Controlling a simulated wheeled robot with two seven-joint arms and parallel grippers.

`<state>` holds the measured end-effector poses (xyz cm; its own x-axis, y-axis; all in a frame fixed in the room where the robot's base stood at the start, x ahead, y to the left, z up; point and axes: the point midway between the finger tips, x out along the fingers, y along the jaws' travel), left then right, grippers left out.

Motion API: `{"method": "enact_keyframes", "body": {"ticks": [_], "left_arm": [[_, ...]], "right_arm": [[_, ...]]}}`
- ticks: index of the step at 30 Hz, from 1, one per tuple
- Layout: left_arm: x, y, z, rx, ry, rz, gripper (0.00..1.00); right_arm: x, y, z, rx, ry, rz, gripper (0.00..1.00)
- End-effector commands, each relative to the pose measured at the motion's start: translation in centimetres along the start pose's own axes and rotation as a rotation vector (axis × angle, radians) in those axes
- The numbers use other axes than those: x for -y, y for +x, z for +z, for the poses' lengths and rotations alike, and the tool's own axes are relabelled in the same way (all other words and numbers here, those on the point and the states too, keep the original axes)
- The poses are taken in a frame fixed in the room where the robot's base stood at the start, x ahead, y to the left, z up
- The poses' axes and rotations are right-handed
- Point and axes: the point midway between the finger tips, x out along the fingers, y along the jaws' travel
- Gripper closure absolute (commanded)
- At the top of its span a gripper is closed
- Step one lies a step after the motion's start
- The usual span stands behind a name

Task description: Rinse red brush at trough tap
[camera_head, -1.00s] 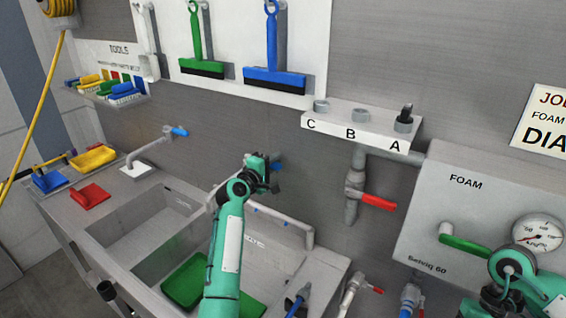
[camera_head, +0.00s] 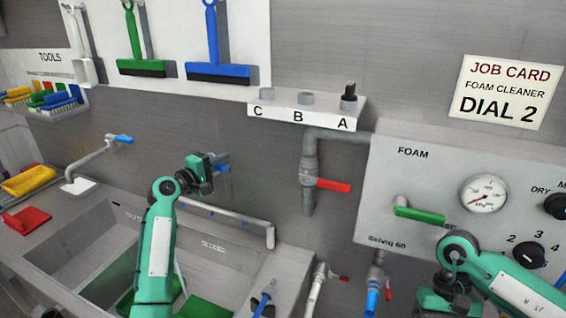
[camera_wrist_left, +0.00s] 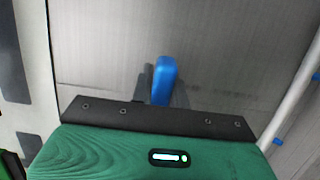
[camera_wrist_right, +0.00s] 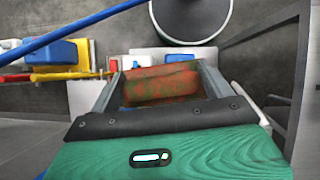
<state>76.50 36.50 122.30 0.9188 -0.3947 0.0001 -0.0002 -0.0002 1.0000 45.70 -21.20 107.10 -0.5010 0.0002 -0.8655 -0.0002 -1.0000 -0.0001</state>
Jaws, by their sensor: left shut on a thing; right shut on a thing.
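My left gripper (camera_head: 213,166) is at the wall above the trough, shut on the blue tap lever (camera_head: 223,163). The lever also shows upright just beyond the gripper in the left wrist view (camera_wrist_left: 164,80). A pipe spout (camera_head: 235,219) runs right from there over the trough (camera_head: 105,258). My right gripper (camera_wrist_right: 160,85) is shut on the red brush (camera_wrist_right: 162,84), whose red block has green smears. The brush sits between its two fingers; its bristles cannot be made out. In the head view only part of my right arm shows at lower right, and the brush is hidden.
A second blue-handled tap (camera_head: 122,139) is at the left. A red item (camera_head: 26,220) and a yellow item (camera_head: 28,181) lie on the left counter. Green items (camera_head: 205,308) lie in the trough. The foam panel (camera_head: 425,190) and red-handled valve (camera_head: 333,185) are to the right.

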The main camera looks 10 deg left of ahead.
Motion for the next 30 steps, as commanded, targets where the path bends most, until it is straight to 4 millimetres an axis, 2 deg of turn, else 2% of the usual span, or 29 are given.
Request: {"method": "enact_keyframes", "body": {"ticks": [2, 3, 5, 6, 14, 17, 20, 30], "left_arm": [[-0.1, 0.0, 0.0, 0.000, 0.000, 0.001, 1.00], [-0.1, 0.0, 0.0, -0.001, 0.000, 0.001, 0.76], [-0.1, 0.0, 0.0, -0.001, 0.000, 0.001, 0.64], [-0.1, 0.0, 0.0, -0.001, 0.000, 0.001, 0.62], [0.0, -0.1, 0.0, -0.001, 0.000, 0.001, 0.62], [0.2, -0.7, -0.1, -0.002, 0.000, 0.000, 0.62], [0.3, -2.0, -0.1, -0.003, 0.002, 0.000, 0.62], [0.4, -9.1, 0.0, -0.003, 0.003, -0.001, 0.62]], "right_arm": [[0.0, 0.0, 0.0, 0.000, 0.000, 0.000, 0.32], [0.0, 0.0, 0.0, 0.000, 0.000, 0.000, 0.32], [0.0, 0.0, 0.0, 0.000, 0.000, 0.000, 0.32], [0.0, 0.0, 0.0, 0.000, 0.000, 0.000, 0.32], [0.0, 0.0, 0.0, 0.000, 0.000, 0.000, 0.32], [0.0, 0.3, -0.1, 0.000, 0.000, 0.000, 0.32], [0.0, 0.8, -0.4, 0.000, 0.000, 0.000, 0.32], [0.0, 2.7, -1.6, 0.000, 0.000, 0.000, 0.32]]}}
